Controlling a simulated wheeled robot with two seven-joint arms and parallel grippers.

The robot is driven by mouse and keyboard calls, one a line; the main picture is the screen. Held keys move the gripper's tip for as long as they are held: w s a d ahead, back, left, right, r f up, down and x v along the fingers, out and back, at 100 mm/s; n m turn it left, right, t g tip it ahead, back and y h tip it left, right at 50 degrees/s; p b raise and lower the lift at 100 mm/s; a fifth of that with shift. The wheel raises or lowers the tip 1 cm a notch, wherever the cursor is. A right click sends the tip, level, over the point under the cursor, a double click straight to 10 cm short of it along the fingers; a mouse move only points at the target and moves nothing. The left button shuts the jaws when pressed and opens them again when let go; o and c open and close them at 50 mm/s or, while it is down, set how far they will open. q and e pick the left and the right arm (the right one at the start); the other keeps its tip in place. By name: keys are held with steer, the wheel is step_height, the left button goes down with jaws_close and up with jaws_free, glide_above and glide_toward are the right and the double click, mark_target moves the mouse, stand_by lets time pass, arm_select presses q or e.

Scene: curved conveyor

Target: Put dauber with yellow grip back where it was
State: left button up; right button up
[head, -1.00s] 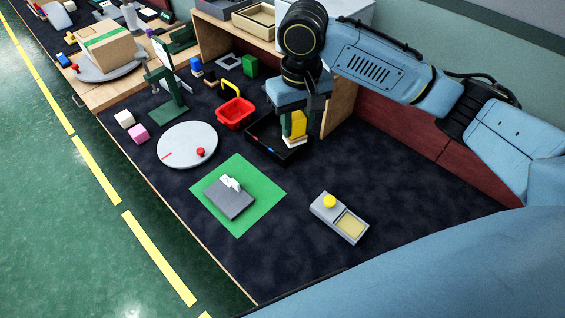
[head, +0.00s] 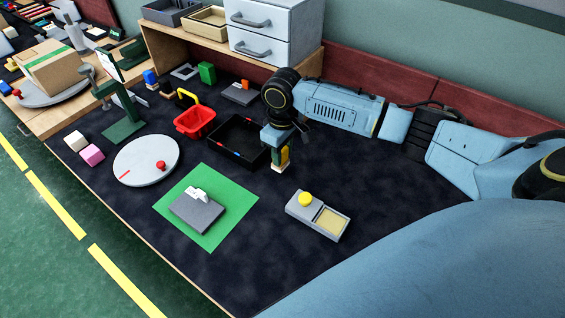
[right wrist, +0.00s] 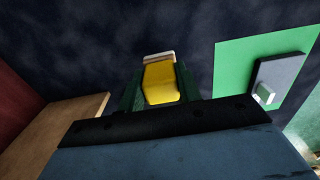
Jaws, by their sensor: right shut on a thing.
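My right gripper (head: 277,149) hangs fingers-down just right of the black tray (head: 237,142). It is shut on the dauber with yellow grip (head: 285,154), whose pale end points down; its clearance above the mat is hard to tell. In the right wrist view the yellow grip (right wrist: 160,84) sits between the two dark green fingers, with a pale and brown end beyond it. A grey holder (head: 296,210) with a round yellow knob (head: 306,199) and a tan pad (head: 328,221) lies in front of the gripper. My left gripper is not in view.
A green sheet (head: 226,196) bears a grey block (head: 196,214) with a white piece. A red basket (head: 195,122), a white turntable (head: 146,160) and a green stand (head: 124,131) lie to the left. A wooden shelf with drawers (head: 268,46) stands behind. Dark mat right of the holder is clear.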

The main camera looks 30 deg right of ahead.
mark_target(283, 162)
step_height(283, 162, down, 3)
steer(key=shift+f+b, duration=0.2)
steer(key=shift+b, duration=0.15)
steer(key=shift+f, duration=0.25)
steer(key=o, duration=1.1)
steer(key=shift+f, duration=0.1)
steer(key=shift+c, duration=0.2)
steer(key=shift+r, duration=0.35)
step_height(283, 162, up, 11)
steer(key=p, duration=0.2)
steer(key=shift+f+p, duration=0.1)
steer(key=shift+p, duration=0.2)
steer(key=shift+r, duration=0.45)
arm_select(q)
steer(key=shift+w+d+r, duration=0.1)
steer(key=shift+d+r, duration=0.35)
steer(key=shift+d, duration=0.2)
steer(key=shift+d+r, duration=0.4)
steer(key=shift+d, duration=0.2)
